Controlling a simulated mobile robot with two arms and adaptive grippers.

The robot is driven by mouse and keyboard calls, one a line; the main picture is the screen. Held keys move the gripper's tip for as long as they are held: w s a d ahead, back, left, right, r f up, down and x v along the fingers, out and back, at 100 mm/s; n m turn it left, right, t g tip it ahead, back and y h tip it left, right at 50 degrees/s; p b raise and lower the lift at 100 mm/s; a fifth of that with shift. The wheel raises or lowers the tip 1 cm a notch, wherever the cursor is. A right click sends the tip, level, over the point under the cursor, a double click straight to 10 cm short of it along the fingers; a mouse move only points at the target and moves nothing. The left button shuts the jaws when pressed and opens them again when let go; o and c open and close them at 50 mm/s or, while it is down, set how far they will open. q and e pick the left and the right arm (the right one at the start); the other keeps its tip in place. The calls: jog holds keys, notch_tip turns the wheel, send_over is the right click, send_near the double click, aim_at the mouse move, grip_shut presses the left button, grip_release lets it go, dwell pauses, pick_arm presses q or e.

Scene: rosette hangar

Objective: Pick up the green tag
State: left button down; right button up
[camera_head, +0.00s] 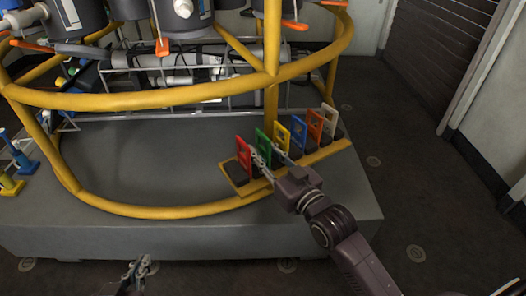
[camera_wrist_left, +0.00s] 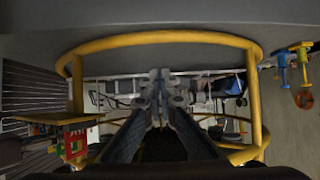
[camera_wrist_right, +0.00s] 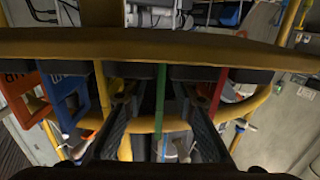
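The green tag (camera_head: 263,147) stands upright in a slot of the tan rack (camera_head: 238,187), between the red tag (camera_head: 243,154) and the yellow tag (camera_head: 281,134). In the right wrist view the green tag (camera_wrist_right: 161,105) is seen edge-on. My right gripper (camera_head: 268,158) is open at the rack, its fingers (camera_wrist_right: 158,98) on either side of the green tag, with gaps visible on both sides. My left gripper (camera_head: 138,268) is low at the front, away from the tags. In the left wrist view its fingertips (camera_wrist_left: 160,80) are together and empty.
Blue (camera_head: 298,133) and orange (camera_head: 314,126) tags stand further right in the row. A yellow tubular rail (camera_head: 160,211) curves around the grey base (camera_head: 150,165). Grey cylinders (camera_head: 185,14) hang above. Neighbouring tags stand close to my right fingers.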

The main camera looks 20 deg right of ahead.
jog(key=shift+c, duration=0.2)
grip_shut()
jog(key=shift+r, duration=0.1)
